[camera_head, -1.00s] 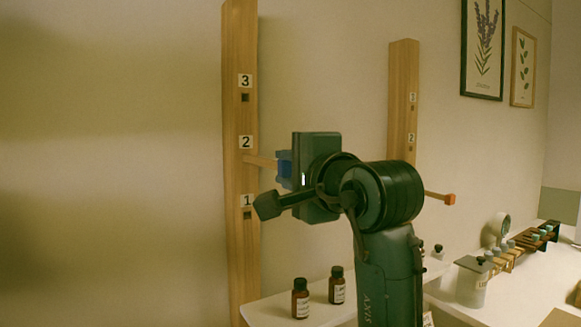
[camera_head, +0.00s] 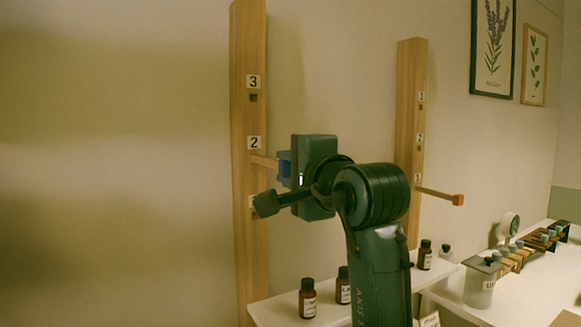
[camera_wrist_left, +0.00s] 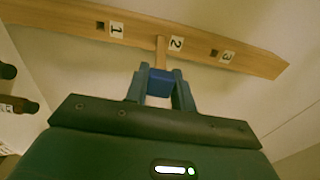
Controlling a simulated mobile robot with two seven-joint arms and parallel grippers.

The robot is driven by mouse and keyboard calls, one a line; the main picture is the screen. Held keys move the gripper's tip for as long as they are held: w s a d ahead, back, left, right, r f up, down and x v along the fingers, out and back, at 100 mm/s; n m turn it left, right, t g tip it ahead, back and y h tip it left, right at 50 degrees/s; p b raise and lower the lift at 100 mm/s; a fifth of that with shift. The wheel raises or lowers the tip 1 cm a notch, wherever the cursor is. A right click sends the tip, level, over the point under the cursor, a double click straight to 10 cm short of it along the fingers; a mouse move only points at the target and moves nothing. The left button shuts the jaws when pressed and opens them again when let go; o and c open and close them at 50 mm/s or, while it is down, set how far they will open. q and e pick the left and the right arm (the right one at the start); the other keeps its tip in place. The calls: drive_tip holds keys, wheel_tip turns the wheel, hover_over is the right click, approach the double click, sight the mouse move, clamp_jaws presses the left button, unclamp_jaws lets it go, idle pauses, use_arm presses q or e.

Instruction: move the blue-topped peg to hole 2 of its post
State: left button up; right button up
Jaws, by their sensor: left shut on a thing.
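The blue-topped peg is a wooden rod (camera_head: 264,161) whose end meets the near wooden post (camera_head: 248,60) at hole 2, below label 2. Its blue top (camera_wrist_left: 160,82) is between the fingers of my left gripper (camera_head: 284,165), which is shut on it. In the left wrist view the rod (camera_wrist_left: 161,50) runs straight to the post (camera_wrist_left: 254,59) beside label 2, and holes 1 and 3 are empty. How deep the rod sits cannot be told. My right gripper is not in view.
A second post (camera_head: 410,90) stands to the right, with an orange-tipped peg (camera_head: 440,195) jutting from it near label 1. Brown bottles (camera_head: 307,298) stand on a white shelf (camera_head: 275,312) below my arm. A white table (camera_head: 520,290) is at the right.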

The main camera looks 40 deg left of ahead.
use_arm(q)
drive_tip(key=shift+w+a, duration=0.1)
drive_tip(key=shift+a, duration=0.2)
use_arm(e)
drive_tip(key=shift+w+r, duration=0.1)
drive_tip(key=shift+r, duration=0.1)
use_arm(q)
drive_tip(key=o, duration=0.8)
drive_tip(key=shift+o, duration=1.3)
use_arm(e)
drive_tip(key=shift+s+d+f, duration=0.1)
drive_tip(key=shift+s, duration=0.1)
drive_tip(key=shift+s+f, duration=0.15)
use_arm(q)
drive_tip(key=shift+d+f, duration=0.2)
drive_tip(key=shift+d, duration=0.4)
drive_tip(key=b+v, duration=0.3)
drive_tip(key=v, duration=0.9)
drive_tip(key=shift+s, duration=0.2)
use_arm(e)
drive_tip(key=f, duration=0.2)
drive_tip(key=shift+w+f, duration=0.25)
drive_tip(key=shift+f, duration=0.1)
